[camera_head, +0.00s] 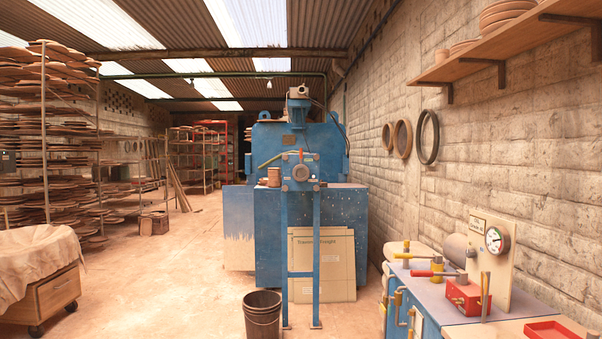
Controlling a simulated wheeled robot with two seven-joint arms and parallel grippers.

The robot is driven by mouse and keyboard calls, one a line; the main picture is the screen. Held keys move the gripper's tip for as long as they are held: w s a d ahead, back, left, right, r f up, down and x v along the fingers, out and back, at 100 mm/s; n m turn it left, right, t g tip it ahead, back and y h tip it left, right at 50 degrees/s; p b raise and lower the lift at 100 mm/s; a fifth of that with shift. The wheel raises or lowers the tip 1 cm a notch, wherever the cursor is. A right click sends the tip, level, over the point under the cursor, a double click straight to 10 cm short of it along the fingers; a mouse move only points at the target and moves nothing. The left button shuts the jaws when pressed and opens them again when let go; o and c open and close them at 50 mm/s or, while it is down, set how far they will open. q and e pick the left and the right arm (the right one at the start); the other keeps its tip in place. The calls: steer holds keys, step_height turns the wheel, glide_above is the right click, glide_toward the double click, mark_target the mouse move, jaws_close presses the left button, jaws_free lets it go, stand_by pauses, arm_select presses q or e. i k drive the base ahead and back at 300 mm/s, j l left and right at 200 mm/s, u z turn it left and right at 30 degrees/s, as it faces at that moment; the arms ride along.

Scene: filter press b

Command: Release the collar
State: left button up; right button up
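I cannot tell for sure which part is the collar. A blue stand (316,245) in the middle carries a squarish blue plate (289,181) with a round grey hub (300,173) at its centre. On the bench at right, a red-handled lever (433,273) and a red box (465,296) stand near a pressure gauge (493,239). Neither of my grippers shows.
A large blue machine (262,215) stands behind the stand. A dark bucket (262,316) is on the floor left of the stand's legs. A cloth-covered wooden cart (55,297) is at lower left. The blue bench (425,325) fills the lower right. The floor between cart and bucket is clear.

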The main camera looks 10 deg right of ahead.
mark_target(302, 166)
steer(key=i+z, duration=0.3)
steer(key=i, duration=0.65)
steer(key=i+z, duration=0.1)
steer(key=i, duration=2.3)
steer(key=i+l+u, duration=0.4)
steer(key=i+l, duration=0.3)
steer(key=i, duration=0.4)
steer(key=i+l+u, duration=0.45)
steer(key=i+l, duration=0.5)
steer(key=l, duration=0.1)
